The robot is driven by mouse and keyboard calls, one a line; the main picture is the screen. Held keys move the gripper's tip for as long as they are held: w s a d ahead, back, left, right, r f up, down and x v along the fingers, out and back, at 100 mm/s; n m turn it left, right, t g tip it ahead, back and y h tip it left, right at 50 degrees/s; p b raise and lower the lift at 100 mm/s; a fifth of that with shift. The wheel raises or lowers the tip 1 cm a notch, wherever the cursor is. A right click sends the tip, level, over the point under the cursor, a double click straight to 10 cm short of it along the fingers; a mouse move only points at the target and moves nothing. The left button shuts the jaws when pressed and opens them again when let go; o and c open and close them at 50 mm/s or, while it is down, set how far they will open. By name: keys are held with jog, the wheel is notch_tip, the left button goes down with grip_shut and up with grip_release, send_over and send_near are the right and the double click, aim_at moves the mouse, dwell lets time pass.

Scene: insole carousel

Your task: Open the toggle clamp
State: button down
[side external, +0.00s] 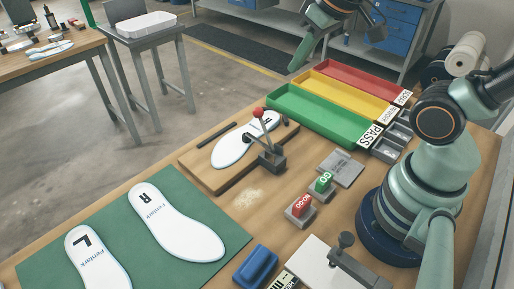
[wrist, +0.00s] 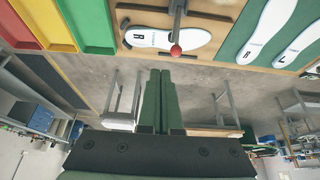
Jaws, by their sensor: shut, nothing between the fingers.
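The toggle clamp (side external: 270,155) stands on a wooden fixture board (side external: 200,178). Its lever is up and tilted, with a red ball knob (side external: 258,112) on top. A white insole (side external: 232,152) marked R lies on the board, and the clamp's arm reaches over it. The wrist view shows the clamp (wrist: 179,12), the red knob (wrist: 175,50) and the insole (wrist: 150,38) at its top. My gripper (side external: 294,68) is shut and empty, above and beyond the knob, apart from it. Its green fingers (wrist: 160,72) lie together below the knob in the wrist view. The clamp's pressing tip is hard to see.
Green (side external: 318,118), yellow (side external: 345,95) and red (side external: 362,78) trays stand behind the board at right. Red (side external: 301,206) and green (side external: 321,184) buttons sit before the clamp. Two insoles lie on a green mat (side external: 150,255) at left.

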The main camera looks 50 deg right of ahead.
jog(key=w+a+f+n+g, duration=0.1)
jog(key=w+a+f+g, duration=0.1)
jog(key=w, duration=0.5)
jog(key=w+a+f+g, duration=0.2)
jog(key=w+g, duration=0.1)
jog(key=w, duration=0.3)
notch_tip(320, 180, down, 10)
jog(key=shift+s+r, duration=0.4)
jog(key=shift+s, duration=0.4)
jog(key=shift+s+r, duration=0.35)
jog(key=shift+s, duration=0.45)
jog(key=shift+s+r+t, duration=0.25)
jog(key=shift+s+t, duration=0.1)
jog(key=shift+t, duration=0.15)
